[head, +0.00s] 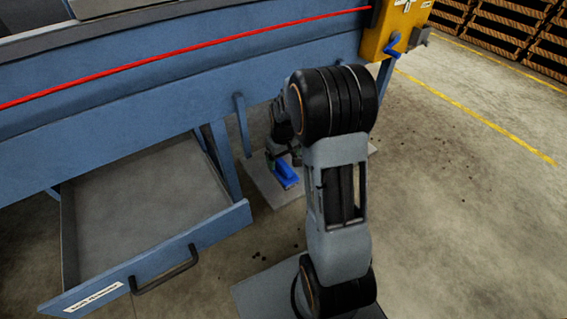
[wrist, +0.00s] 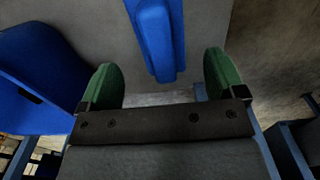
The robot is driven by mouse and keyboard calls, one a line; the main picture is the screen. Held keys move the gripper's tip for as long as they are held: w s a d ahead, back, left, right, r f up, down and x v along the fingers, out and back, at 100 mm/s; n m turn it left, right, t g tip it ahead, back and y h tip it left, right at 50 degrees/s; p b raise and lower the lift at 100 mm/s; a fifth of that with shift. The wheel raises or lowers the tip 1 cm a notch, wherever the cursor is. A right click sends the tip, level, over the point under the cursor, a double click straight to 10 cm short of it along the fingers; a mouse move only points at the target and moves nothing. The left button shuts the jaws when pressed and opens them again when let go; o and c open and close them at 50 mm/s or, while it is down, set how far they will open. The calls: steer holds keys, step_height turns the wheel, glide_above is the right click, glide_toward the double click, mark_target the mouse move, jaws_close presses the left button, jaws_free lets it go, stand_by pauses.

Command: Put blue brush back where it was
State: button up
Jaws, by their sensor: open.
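The blue brush (wrist: 155,35) shows in the wrist view as a long blue body against a grey surface. It lies ahead of and between my green fingertips, with a visible gap to each finger. My gripper (wrist: 160,66) is open and holds nothing. In the head view a blue piece (head: 284,173), which looks like the brush, is low by the machine's leg, over a grey plate. My gripper is beside it there, mostly hidden behind my arm. The brush's bristles cannot be made out.
A blue machine frame (head: 130,75) with a red line spans the left. Its drawer (head: 215,228) is pulled out and looks empty. A yellow box (head: 397,32) with a blue handle is at the top. A large blue part (wrist: 38,85) is close on the left. Floor at right is clear.

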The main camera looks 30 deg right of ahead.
mark_target(283, 164)
step_height(283, 164, up, 6)
steer(key=shift+f+p, duration=0.1)
steer(key=shift+p, duration=0.55)
steer(key=s+a+r+t, duration=0.1)
steer(key=s+a+r, duration=0.3)
steer(key=s, duration=0.3)
steer(key=s+a+r+m+t, duration=0.1)
steer(key=s+a+r, duration=0.4)
steer(key=s, duration=0.3)
steer(key=shift+s+t, duration=0.3)
steer(key=shift+t, duration=0.1)
steer(key=shift+a+r, duration=0.1)
steer(key=shift+r, duration=0.05)
